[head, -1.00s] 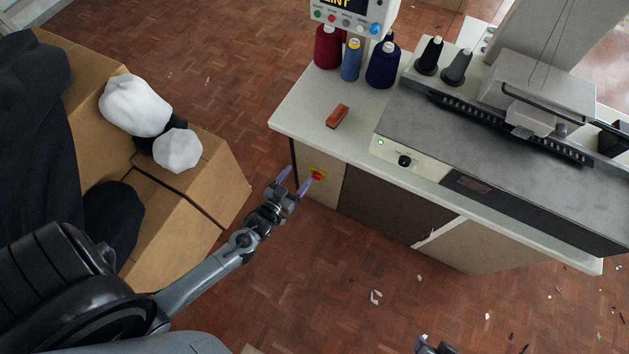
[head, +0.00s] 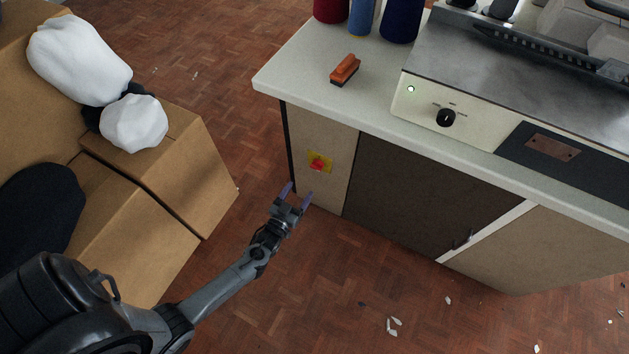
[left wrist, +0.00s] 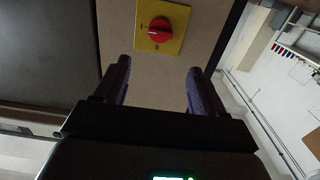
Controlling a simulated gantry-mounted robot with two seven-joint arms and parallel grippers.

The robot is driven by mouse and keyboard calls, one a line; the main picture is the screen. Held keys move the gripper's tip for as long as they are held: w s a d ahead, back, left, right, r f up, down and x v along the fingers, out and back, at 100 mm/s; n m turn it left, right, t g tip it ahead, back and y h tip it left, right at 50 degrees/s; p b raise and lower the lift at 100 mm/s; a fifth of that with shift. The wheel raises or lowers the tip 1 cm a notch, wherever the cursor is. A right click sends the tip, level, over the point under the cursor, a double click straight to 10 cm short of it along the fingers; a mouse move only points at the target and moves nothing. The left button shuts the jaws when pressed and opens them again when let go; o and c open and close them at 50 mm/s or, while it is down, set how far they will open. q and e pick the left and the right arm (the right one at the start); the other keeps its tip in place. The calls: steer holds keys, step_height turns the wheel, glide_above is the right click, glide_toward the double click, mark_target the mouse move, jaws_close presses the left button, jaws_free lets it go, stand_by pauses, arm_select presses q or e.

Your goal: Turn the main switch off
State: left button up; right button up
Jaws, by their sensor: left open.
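The main switch (head: 319,162) is a red rotary knob on a yellow plate, on the pale cabinet panel under the worktop. In the left wrist view the knob (left wrist: 160,30) sits ahead, above the gap between the fingers. The plate carries a "I" mark at left and a "0" below; the knob's pale line appears to point left, towards the "I". My left gripper (head: 297,195) is open and empty, with purple fingers, just below and left of the switch in the head view. In the left wrist view its fingers (left wrist: 158,85) are apart from the knob. My right gripper is out of view.
The worktop (head: 310,100) overhangs the panel and bears an orange-handled brush (head: 345,70), thread cones and the machine with a black dial (head: 446,117). Cardboard boxes (head: 190,170) with white bundles stand at left. Scraps lie on the open wooden floor.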

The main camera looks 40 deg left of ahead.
mark_target(317, 166)
arm_select(q)
steer(key=f+b+x, duration=0.1)
steer(key=b+x, duration=0.5)
steer(key=x, duration=0.5)
steer(key=shift+w+f+b, duration=0.2)
steer(key=shift+w+b, duration=0.15)
steer(key=shift+w, duration=0.05)
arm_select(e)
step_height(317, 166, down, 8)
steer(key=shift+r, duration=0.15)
arm_select(q)
steer(key=c, duration=1)
steer(key=shift+c, duration=0.2)
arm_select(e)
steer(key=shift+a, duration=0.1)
